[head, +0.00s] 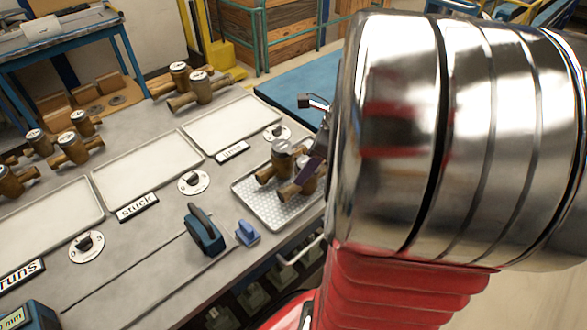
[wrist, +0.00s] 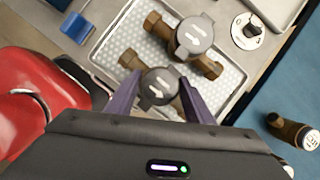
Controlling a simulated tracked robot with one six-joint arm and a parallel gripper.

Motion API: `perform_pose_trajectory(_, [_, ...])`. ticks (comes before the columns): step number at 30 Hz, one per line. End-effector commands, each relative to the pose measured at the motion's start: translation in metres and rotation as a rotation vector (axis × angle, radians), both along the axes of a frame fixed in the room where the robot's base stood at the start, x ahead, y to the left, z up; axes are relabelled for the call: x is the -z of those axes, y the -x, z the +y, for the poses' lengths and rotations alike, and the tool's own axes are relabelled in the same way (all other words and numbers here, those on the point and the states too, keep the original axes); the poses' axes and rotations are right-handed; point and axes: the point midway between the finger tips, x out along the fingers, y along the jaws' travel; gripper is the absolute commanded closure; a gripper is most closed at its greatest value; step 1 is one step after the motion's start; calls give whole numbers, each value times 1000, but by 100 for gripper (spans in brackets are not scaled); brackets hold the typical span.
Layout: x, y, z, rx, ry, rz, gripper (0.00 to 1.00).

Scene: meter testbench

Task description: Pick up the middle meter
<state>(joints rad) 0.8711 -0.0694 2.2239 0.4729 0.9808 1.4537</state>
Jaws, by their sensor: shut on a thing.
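In the wrist view, my gripper (wrist: 158,98) is shut around a brass meter with a grey round lid bearing a white arrow (wrist: 159,84). A second brass meter with a similar arrow lid (wrist: 187,38) lies just beyond it, over the same perforated metal tray (wrist: 232,80). Whether the held meter touches the tray is unclear. In the head view, both meters show at the tray (head: 243,196): the farther one (head: 281,158) is clear, and the held one (head: 306,180) is partly hidden by my gripper's purple finger (head: 312,168) and my arm.
Several brass meters (head: 72,148) stand at the bench's left and back. A blue clamp-like tool (head: 205,230) and blue block (head: 247,233) sit left of the perforated tray.

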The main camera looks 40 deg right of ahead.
Motion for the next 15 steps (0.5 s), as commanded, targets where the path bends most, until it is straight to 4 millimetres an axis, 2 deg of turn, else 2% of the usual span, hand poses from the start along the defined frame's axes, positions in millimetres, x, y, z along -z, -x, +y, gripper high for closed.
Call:
perform_pose_trajectory(1, [0,0,0,0,0,0,69])
perform_pose_trajectory(15, [0,0,0,0,0,0,100])
